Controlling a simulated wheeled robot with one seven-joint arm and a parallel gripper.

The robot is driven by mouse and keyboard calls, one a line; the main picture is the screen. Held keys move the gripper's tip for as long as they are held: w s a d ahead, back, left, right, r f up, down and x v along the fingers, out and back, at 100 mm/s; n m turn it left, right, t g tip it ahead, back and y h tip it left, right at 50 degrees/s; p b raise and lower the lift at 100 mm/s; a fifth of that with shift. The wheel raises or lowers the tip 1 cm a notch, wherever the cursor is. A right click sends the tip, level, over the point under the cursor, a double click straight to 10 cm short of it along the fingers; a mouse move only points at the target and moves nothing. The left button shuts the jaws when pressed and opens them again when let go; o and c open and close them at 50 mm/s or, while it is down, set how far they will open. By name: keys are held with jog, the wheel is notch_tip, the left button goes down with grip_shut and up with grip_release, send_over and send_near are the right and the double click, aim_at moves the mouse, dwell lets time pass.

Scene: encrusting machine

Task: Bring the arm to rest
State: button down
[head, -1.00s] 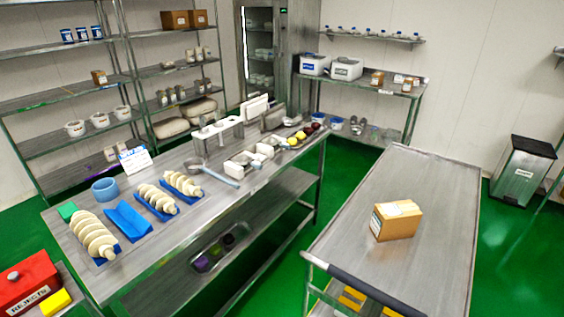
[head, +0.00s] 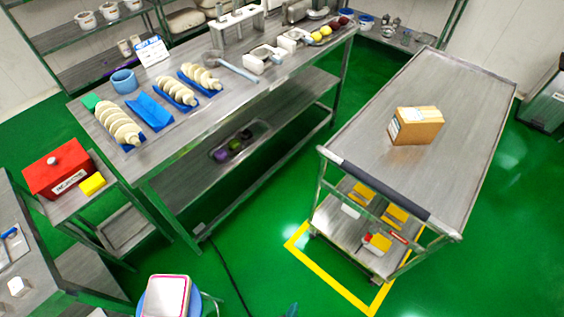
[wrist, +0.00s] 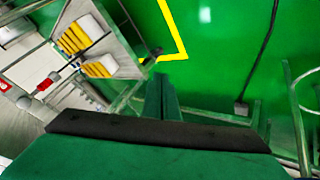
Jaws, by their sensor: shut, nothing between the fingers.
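My gripper (wrist: 160,97) shows in the wrist view as two dark green fingers pressed together with nothing between them. It points out over the green floor (wrist: 215,60), clear of any object. In the head view only a small dark teal tip shows at the bottom edge, and I cannot tell whether it is part of my gripper. The rest of the arm is out of the head view.
A steel cart (head: 365,100) with a cardboard box (head: 415,126) stands at right. A long steel table (head: 190,125) holds screw-shaped parts on blue trays. A red box (head: 58,168) sits on a side stand at left. A stool (head: 205,305) is near the bottom. Green floor lies between.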

jog(key=s+a+r+m+t+y, duration=0.1)
jog(key=s+r+t, duration=0.1)
jog(key=r, duration=1)
jog(key=s+a+r+m+t+y, duration=0.1)
jog(key=s+r+t, duration=0.1)
jog(key=r, duration=1)
jog(key=s+a+r+m+t+y, duration=0.1)
jog(key=s+a+r+t, duration=0.1)
jog(key=r, duration=1)
jog(key=shift+m+t, duration=0.3)
jog(key=shift+t, duration=0.5)
